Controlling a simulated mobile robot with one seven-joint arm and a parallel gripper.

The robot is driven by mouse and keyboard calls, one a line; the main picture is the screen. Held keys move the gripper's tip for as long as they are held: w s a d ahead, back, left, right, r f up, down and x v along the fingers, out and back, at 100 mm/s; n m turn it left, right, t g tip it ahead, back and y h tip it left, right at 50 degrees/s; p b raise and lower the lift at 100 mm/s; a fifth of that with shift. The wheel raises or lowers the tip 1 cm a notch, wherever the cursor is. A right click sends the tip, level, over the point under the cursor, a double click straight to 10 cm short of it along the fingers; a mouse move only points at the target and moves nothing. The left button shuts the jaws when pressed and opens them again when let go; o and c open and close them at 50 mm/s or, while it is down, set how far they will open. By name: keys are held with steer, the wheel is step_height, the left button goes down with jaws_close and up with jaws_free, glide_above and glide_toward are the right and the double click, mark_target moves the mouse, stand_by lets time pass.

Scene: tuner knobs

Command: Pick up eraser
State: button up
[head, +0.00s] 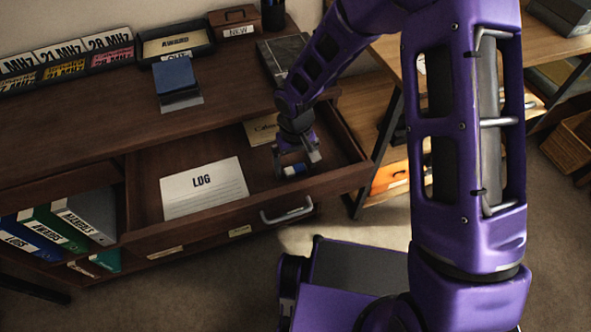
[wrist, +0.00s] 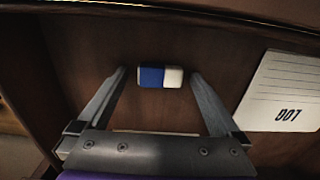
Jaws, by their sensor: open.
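The eraser (wrist: 160,77) is a small blue-and-white block lying on the floor of the open drawer (head: 142,200). In the head view the eraser (head: 294,170) shows just below my gripper, near the drawer's front right. My gripper (head: 297,166) reaches down into the drawer. In the wrist view my gripper (wrist: 158,74) is open, with one finger at each end of the eraser. A small gap shows at the left end; the right fingertip is very close to the white end, and I cannot tell if it touches.
A white LOG sheet (head: 203,188) lies in the drawer left of my gripper and also shows in the wrist view (wrist: 285,88). A tan card (head: 262,131) lies behind. The drawer's front wall with its handle (head: 287,211) is close by. Binders (head: 85,215) stand left.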

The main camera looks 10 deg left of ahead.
mark_target(296, 169)
steer(key=c, duration=1.3)
step_height(296, 169, up, 10)
steer(key=shift+r+p, duration=0.1)
steer(key=shift+p, duration=0.85)
steer(key=shift+c, duration=0.2)
